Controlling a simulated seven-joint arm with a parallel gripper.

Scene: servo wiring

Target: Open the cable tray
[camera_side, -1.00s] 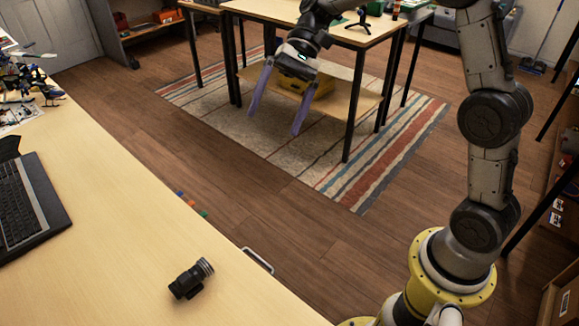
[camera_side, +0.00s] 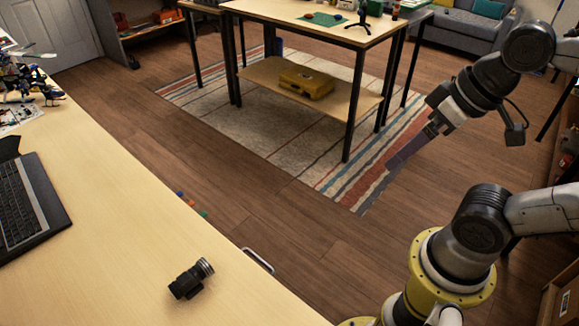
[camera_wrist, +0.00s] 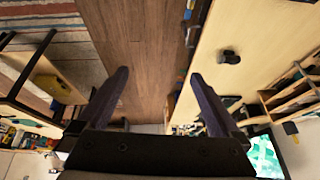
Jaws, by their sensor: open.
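A pale metal handle (camera_side: 257,261) sticks out from the floor-side edge of the light wooden desk (camera_side: 110,210). The tray body itself is hidden under the desktop in the side view. My gripper (camera_side: 397,166) is in the air over the floor and rug edge, to the right of the handle and well apart from it. Its two purple fingers point down and left. In the wrist view my gripper (camera_wrist: 159,73) is open, with its fingers spread wide and nothing between them. The wood floor shows beyond.
A black cylindrical device (camera_side: 191,278) lies on the desk near the handle, and a laptop (camera_side: 30,200) is at the left. Small coloured items (camera_side: 190,203) show along the desk edge. A worktable (camera_side: 310,22) with a yellow case (camera_side: 306,82) stands behind. The floor between is clear.

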